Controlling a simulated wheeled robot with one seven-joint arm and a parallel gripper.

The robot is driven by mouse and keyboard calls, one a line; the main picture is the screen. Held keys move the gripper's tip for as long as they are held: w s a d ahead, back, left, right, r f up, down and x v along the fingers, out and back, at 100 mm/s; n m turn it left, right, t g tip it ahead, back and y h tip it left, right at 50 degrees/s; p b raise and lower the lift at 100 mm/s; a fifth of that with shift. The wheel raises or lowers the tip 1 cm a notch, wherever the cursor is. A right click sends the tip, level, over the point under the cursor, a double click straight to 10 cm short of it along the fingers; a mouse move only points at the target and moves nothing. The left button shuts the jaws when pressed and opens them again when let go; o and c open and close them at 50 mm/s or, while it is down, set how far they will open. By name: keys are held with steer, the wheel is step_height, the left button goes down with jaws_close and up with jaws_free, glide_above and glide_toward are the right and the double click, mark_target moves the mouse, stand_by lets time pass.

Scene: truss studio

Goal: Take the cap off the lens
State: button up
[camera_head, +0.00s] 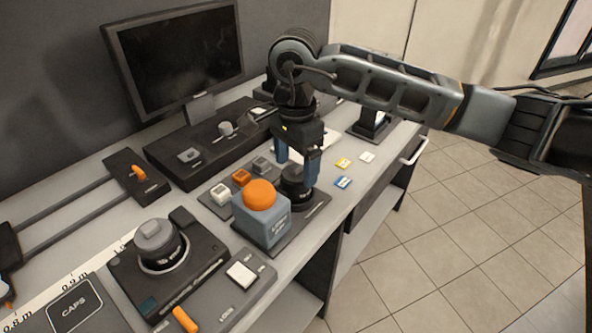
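A black lens (163,256) stands upright on a dark camera-like base at the lower left, with a grey cap (154,233) sitting on its top. A flat dark pad marked CAPS (73,303) lies left of that base. My gripper (297,168) points down farther back, right of the lens and well apart from it. Its two fingers are spread. A short black cylinder (294,190) stands just below and between them, partly covered by the right finger. I cannot tell whether the fingers touch it.
A blue-grey box with an orange dome (260,194) stands between the lens and my gripper. Small cubes (241,177), a dark console (212,143) and a monitor (178,55) are behind. Small coloured cards (342,182) lie near the bench edge. The tiled floor is clear.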

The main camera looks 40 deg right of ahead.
mark_target(301, 165)
steer(key=c, duration=1)
steer(key=shift+r, duration=0.1)
steer(key=shift+r, duration=0.4)
steer(key=r+b, duration=0.1)
steer(key=d+r, duration=0.1)
steer(key=r, duration=0.1)
steer(key=shift+s+r+b, duration=0.2)
steer(key=shift+r+b, duration=0.05)
steer(key=shift+b, duration=0.1)
steer(key=s+d+r, duration=0.2)
steer(key=s+d+r+b, duration=0.1)
steer(key=s+d+r, duration=0.1)
steer(key=d, duration=0.1)
steer(key=s+d+r+b, duration=0.1)
steer(key=s+d+r, duration=0.1)
steer(key=d, duration=0.1)
steer(key=shift+s+d+r, duration=0.25)
steer(key=shift+r, duration=0.05)
steer(key=shift+r, duration=0.15)
steer(key=shift+r+p, duration=0.5)
steer(key=shift+r, duration=1.85)
